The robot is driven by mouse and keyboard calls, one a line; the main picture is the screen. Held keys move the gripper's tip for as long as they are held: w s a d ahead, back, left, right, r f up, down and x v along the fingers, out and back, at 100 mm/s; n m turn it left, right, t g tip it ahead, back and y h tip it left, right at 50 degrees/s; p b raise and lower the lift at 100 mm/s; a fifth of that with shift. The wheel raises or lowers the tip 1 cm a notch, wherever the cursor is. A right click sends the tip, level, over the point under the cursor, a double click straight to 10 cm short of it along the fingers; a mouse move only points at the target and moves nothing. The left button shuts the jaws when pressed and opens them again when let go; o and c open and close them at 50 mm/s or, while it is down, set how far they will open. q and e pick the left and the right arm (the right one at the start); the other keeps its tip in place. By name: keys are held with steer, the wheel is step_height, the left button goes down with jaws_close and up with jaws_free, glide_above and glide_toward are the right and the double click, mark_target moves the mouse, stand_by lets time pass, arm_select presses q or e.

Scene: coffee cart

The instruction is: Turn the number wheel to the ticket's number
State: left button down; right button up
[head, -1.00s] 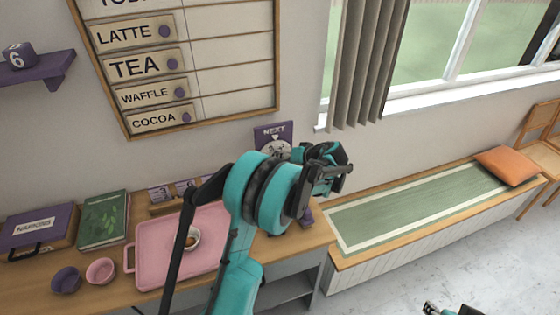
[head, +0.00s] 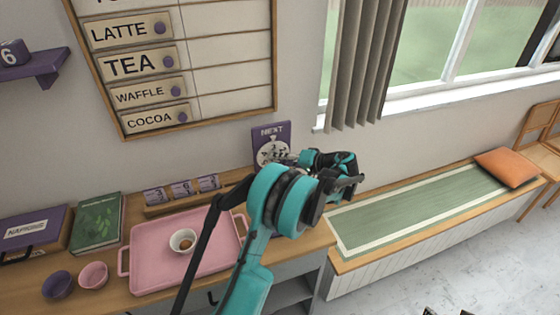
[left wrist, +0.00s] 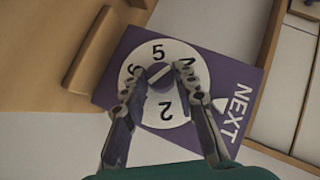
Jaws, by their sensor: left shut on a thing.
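The purple NEXT sign (head: 285,131) stands against the wall at the right end of the counter. Its white number wheel (left wrist: 165,113) shows 5, 6 and 2 in the left wrist view; other digits are partly covered by my fingers. A white pointer (left wrist: 221,104) sits beside the wheel toward the word NEXT. My left gripper (left wrist: 160,78) is shut on the wheel's purple centre knob (left wrist: 160,73). Small purple number cards (head: 181,189) stand in a wooden holder; their digits are too small to read surely. Dark tips at the head view's bottom edge may be my right gripper (head: 440,311).
A pink tray (head: 150,270) with a small bowl (head: 183,241) lies on the counter, left of my left arm. Two cups, a green book (head: 97,222) and a napkin box (head: 35,232) are further left. A bench (head: 430,205) runs along the right wall.

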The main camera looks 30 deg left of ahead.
arm_select(q)
steer(key=shift+f, duration=0.15)
steer(key=c, duration=1.2)
jaws_free()
steer(key=v, duration=1.2)
